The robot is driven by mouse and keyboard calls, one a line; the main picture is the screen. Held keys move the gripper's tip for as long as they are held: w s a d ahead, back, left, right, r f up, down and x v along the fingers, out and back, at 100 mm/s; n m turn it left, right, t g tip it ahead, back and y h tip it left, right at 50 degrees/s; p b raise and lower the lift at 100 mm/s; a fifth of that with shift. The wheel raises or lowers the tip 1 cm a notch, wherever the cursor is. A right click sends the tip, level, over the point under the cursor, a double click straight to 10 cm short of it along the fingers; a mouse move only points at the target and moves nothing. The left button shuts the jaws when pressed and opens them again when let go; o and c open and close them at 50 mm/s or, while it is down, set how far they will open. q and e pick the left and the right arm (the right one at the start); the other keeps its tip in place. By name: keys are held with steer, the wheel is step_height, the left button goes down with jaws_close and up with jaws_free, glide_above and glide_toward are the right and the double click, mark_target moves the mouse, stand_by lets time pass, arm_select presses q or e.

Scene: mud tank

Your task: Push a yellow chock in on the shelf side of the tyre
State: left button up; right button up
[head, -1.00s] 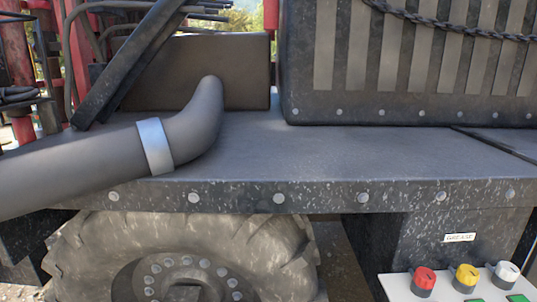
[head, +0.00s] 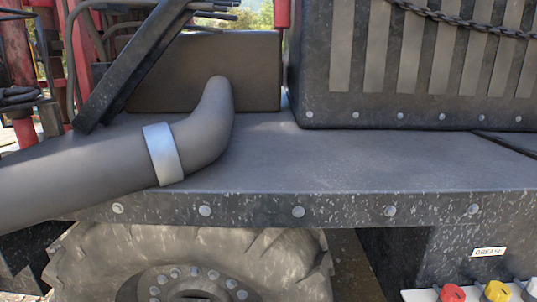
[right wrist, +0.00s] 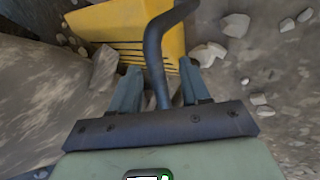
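The big muddy tyre (head: 95,262) shows in the head view under the dark deck, its lower part cut off by the frame. In the right wrist view a yellow chock (right wrist: 112,28) with dark ridges lies on stony ground at the top. A dark bent bar (right wrist: 154,60), which looks like its handle, runs down from it. My right gripper (right wrist: 160,82) has its two fingers apart on either side of this bar, with gaps showing. Whether a finger touches it I cannot tell. My left gripper is not in view. The chock is not visible in the head view.
The dark deck (head: 350,165) with a riveted edge overhangs the tyre. A thick grey pipe (head: 90,175) with a silver band crosses it at left. A panel with red, yellow and white knobs (head: 495,291) is at lower right. Loose stones (right wrist: 238,25) lie around the chock.

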jaws_close()
steer(key=shift+w+r, duration=0.1)
steer(key=shift+w, duration=1.7)
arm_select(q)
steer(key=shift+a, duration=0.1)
arm_select(e)
steer(key=shift+a, duration=0.1)
